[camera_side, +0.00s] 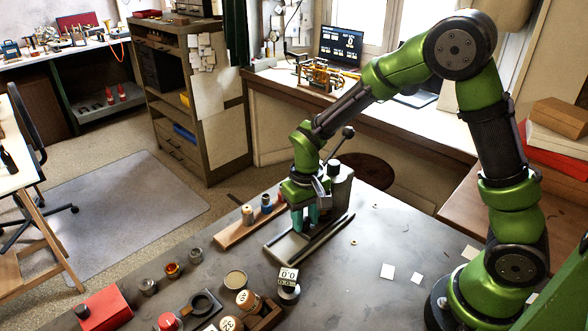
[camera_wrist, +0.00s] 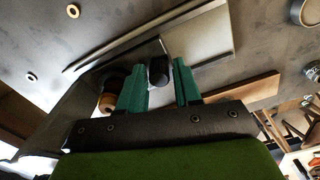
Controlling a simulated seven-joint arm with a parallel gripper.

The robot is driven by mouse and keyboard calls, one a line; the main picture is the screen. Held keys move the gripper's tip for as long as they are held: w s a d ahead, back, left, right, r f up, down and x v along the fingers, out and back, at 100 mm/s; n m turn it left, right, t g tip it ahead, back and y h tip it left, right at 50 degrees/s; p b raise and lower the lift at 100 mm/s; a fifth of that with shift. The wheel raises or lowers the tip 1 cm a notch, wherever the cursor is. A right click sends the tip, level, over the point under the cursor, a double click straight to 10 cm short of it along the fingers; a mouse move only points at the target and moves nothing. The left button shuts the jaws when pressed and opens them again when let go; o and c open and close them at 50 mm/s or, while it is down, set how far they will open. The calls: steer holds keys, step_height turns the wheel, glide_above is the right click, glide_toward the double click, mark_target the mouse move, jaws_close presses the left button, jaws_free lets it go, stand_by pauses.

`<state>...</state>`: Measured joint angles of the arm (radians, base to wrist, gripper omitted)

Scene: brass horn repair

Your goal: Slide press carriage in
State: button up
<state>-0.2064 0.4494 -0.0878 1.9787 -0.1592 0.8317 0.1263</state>
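The press (camera_side: 338,190) is a grey machine on the work table, with a column, a lever ending in a black ball and a long low base with a rail. My gripper (camera_side: 306,222) points down over the press base, just left of the column. In the wrist view, the two teal fingers of my gripper (camera_wrist: 160,76) stand apart on either side of a dark rounded knob (camera_wrist: 158,70). Narrow gaps seem to show beside the knob. A pale flat plate (camera_wrist: 205,38), perhaps part of the carriage, lies just beyond it. Whether the knob belongs to the carriage is unclear.
A wooden strip (camera_side: 240,228) with small bottles stands left of the press. A dial block (camera_side: 288,280), jars and a red box (camera_side: 103,309) sit in front. Small rings and white cards (camera_side: 388,271) lie to the right, where the table is mostly clear.

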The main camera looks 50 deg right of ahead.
step_height(320, 180, up, 17)
stand_by(0.5)
steer(key=shift+c, duration=0.4)
